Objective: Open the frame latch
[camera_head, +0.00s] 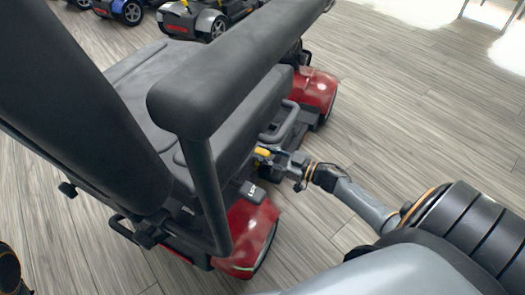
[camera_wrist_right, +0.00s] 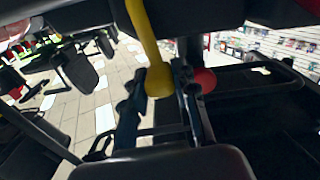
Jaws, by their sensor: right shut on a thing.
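The frame latch is a yellow lever (camera_head: 263,152) low on the side of the red scooter, under the seat. My right gripper (camera_head: 274,156) reaches it from the right and is shut on it. In the right wrist view the yellow lever (camera_wrist_right: 147,38) comes down from the top, and its rounded lower end sits between the fingers of my right gripper (camera_wrist_right: 162,100). The lever's upper attachment is hidden there.
The scooter's black seat (camera_head: 140,90) and thick armrest (camera_head: 235,75) stand close above and left of my right gripper. Red body covers (camera_head: 250,235) lie below it. Other scooters (camera_head: 205,18) are parked at the back. The wooden floor (camera_head: 410,120) to the right is clear.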

